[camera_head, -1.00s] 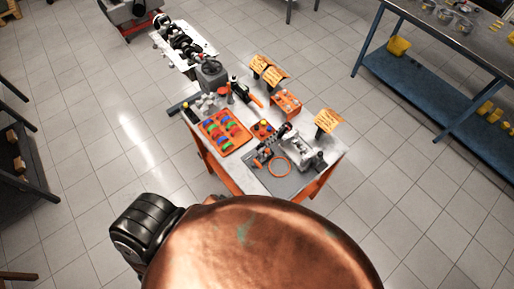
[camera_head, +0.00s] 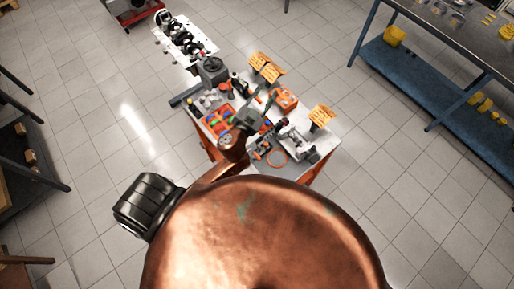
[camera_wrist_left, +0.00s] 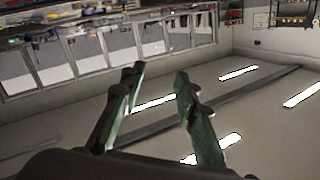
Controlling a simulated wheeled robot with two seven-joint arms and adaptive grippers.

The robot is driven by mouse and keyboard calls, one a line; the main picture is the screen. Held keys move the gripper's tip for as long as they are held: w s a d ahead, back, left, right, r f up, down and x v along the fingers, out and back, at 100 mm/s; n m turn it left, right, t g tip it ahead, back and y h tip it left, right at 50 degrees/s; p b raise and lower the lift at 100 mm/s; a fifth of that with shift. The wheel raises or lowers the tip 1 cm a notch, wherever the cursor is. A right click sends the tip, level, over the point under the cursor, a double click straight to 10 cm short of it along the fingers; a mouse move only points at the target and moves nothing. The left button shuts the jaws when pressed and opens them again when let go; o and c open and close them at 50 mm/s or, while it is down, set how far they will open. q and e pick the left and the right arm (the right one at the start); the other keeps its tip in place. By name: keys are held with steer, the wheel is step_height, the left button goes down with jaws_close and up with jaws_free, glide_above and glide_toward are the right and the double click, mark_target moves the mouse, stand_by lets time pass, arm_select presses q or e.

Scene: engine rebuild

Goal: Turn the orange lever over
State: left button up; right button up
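My left gripper (camera_head: 265,110) is over the middle of the workbench (camera_head: 318,158) in the head view, hiding part of the parts there. In the left wrist view its two greenish fingers (camera_wrist_left: 160,95) stand apart with nothing between them. A small orange piece with dark parts (camera_head: 263,149), perhaps the orange lever, is on the grey mat at the bench's near side, left of an orange ring (camera_head: 277,159). It is too small to be sure. The gripper appears above it in the picture; I see no contact. My right gripper is out of view.
An orange tray of coloured pieces (camera_head: 217,121) is at the bench's left, partly behind my arm. An orange box (camera_head: 285,98) and a grey metal part (camera_head: 297,141) are to the right.

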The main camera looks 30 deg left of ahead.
arm_select(q)
steer(key=d+m+g+h, duration=0.3)
steer(key=d+m+h, duration=0.9)
steer(key=d, duration=0.8)
steer(key=s+d+f+m+g+h, duration=0.1)
steer(key=s+d+f+m+g, duration=0.35)
steer(key=d+f+g, duration=0.35)
steer(key=m+g+y, duration=0.1)
steer(key=g+y, duration=0.5)
steer(key=y, duration=0.7)
glide_above(257, 155)
step_height(257, 155, down, 24)
steer(key=shift+f, duration=0.1)
steer(key=shift+s+d+f, duration=0.1)
steer(key=shift+f, duration=0.85)
step_height(257, 155, down, 5)
steer(key=b, duration=0.4)
steer(key=shift+r, duration=0.3)
steer(key=shift+c, duration=1)
jaws_close()
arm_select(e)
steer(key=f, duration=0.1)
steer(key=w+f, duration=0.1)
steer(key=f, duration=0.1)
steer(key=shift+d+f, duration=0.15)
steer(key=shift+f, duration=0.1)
